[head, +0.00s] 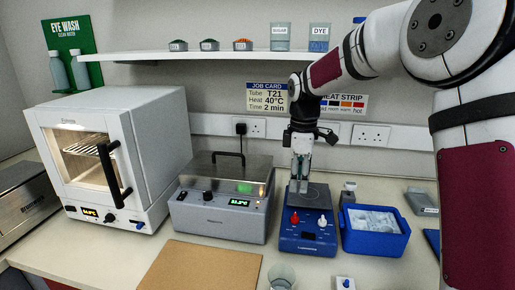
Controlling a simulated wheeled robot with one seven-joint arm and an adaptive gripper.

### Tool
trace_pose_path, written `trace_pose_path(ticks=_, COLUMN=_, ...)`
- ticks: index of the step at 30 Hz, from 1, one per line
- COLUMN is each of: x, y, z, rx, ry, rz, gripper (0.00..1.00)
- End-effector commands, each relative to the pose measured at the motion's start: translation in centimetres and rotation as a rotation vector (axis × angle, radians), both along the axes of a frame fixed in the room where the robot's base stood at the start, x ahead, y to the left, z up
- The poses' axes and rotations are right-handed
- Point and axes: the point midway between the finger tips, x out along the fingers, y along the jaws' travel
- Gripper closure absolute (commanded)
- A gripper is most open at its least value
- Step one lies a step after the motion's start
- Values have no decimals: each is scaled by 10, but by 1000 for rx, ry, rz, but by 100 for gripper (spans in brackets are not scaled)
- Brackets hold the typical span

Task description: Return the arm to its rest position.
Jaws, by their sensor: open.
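My gripper (300,183) points straight down over the dark top plate of a blue bench device (308,243) with a red knob and a white knob. Its fingers are small in the head view and sit apart, with nothing clearly seen between them. I cannot tell whether the tips touch the plate. My arm comes in from the upper right, passes in front of the shelf and bends down to the gripper.
A lidded grey bath (220,213) stands left of the blue device, and a white oven (150,150) further left. A blue bin (375,243) is close on the right. A shelf (200,55) runs above. A brown mat (200,268) and glass beaker (281,277) are in front.

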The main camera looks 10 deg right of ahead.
Motion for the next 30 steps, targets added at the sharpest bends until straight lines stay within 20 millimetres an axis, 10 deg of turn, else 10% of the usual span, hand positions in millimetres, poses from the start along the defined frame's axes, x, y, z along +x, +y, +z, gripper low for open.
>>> trace_pose_path(ticks=16, x=-149, y=2, z=94, rx=-35, ry=-208, rz=-541, gripper=59)
trace_pose_path(ticks=30, x=-293, y=-3, z=91, rx=170, ry=-362, rz=-1083, gripper=59)
